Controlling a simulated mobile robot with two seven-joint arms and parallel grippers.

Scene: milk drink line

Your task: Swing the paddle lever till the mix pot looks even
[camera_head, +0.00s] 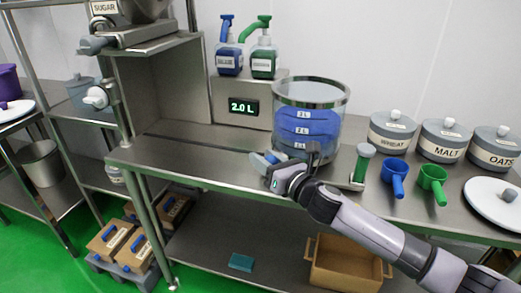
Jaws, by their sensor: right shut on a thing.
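The mix pot (336,100) is a clear vessel with a metal rim and level marks, standing on the steel bench. Its contents (310,123) are blue, with an uneven upper outline; whether they are evenly mixed inside I cannot tell. My right gripper (275,165) is low at the pot's front left and shut. My left gripper is out of view.
A display reading 2.0 L (243,107) and blue and green pump bottles (263,64) are behind the pot. The bench left of the pot is clear.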

